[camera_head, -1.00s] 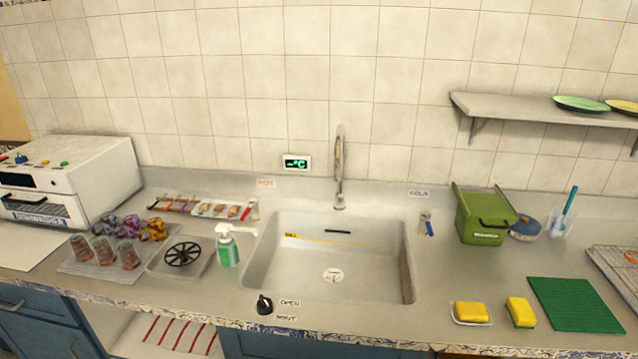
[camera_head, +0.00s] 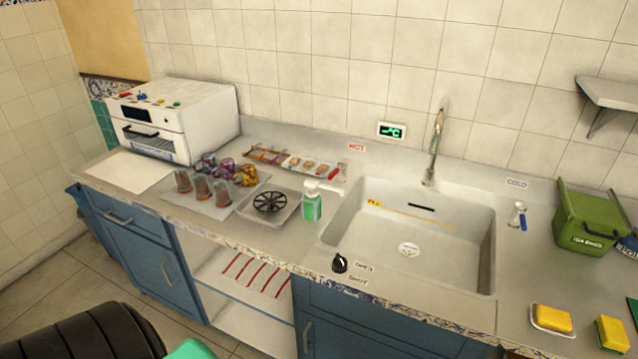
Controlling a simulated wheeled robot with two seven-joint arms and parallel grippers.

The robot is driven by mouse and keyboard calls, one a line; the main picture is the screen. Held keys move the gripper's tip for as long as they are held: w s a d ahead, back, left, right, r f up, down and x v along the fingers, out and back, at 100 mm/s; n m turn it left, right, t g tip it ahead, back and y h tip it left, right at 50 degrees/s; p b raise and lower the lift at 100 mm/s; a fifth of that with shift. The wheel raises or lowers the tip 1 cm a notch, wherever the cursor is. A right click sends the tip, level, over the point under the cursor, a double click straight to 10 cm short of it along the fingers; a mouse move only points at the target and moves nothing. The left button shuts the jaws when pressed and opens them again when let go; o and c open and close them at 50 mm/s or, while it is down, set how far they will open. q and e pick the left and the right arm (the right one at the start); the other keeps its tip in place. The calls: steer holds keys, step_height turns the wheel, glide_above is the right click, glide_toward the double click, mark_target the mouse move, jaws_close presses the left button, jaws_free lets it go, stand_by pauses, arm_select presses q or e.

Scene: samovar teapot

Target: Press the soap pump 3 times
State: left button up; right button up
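The soap pump is a clear bottle of green soap (camera_head: 312,207) with a white pump head (camera_head: 322,187). It stands upright on the counter, just left of the sink (camera_head: 408,240), with its nozzle toward the right. The pump head looks raised. Nothing touches the bottle. Neither my left nor my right gripper is in view.
A tray with a black wheel-shaped part (camera_head: 270,202) sits close left of the bottle. Several glasses (camera_head: 201,187) stand farther left, before the white oven (camera_head: 172,122). A black knob (camera_head: 339,262) is on the counter's front edge. The faucet (camera_head: 436,145) rises behind the sink.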

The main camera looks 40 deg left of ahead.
arm_select(q)
jaws_close()
stand_by(1.4)
